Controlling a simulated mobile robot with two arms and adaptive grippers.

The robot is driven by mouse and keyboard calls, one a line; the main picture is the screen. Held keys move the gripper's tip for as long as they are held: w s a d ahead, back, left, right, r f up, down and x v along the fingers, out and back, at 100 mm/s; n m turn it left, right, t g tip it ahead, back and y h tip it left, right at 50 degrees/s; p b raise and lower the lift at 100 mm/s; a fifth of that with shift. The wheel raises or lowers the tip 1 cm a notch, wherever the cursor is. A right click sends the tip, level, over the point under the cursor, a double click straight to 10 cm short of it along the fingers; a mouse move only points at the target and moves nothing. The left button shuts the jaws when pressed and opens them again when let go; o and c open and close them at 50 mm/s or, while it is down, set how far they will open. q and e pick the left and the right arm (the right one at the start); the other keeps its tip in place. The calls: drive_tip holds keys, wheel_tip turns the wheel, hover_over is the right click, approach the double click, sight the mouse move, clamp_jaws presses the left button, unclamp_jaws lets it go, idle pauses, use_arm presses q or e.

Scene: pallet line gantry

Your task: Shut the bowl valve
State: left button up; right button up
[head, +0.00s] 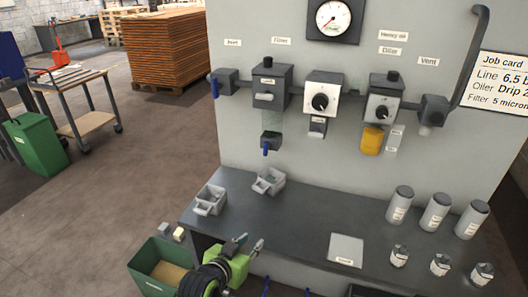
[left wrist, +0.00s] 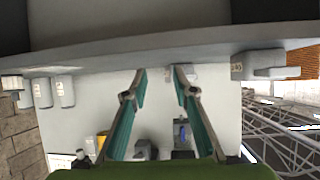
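The Filter unit (head: 270,88) hangs on the grey panel. Below its clear bowl is a dark valve block with a blue bowl valve lever (head: 265,149), which points down. A blue lever also shows between my fingers in the left wrist view (left wrist: 182,133), farther off, apparently the same one. My left gripper (head: 249,243) is in front of the bench edge, below and well apart from the valve. In the left wrist view its two teal fingers are spread with nothing between them. My right gripper is not in view.
Another blue lever (head: 214,88) is at the Inlet. The bench (head: 300,215) carries two small grey bins (head: 210,200) (head: 269,181), a plate (head: 345,250), and several cylinders at right. A green bin (head: 148,278) stands below left. The air before the panel is clear.

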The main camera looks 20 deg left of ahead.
sight(265, 147)
use_arm(q)
drive_tip(key=w+a+r+n+t, duration=0.1)
drive_tip(key=w+a+r+t, duration=0.2)
drive_tip(key=r, duration=0.6)
drive_tip(key=w+r+t, duration=0.3)
drive_tip(key=w+r, duration=0.2)
drive_tip(key=r, duration=0.4)
drive_tip(key=shift+y, duration=0.3)
drive_tip(key=w, duration=0.4)
drive_tip(key=w+p, duration=0.1)
drive_tip(key=w, duration=0.4)
drive_tip(key=w+p, duration=0.1)
drive_tip(key=w, duration=0.3)
drive_tip(key=shift+w+d+r, duration=0.15)
drive_tip(key=shift+w+d, duration=0.1)
clamp_jaws()
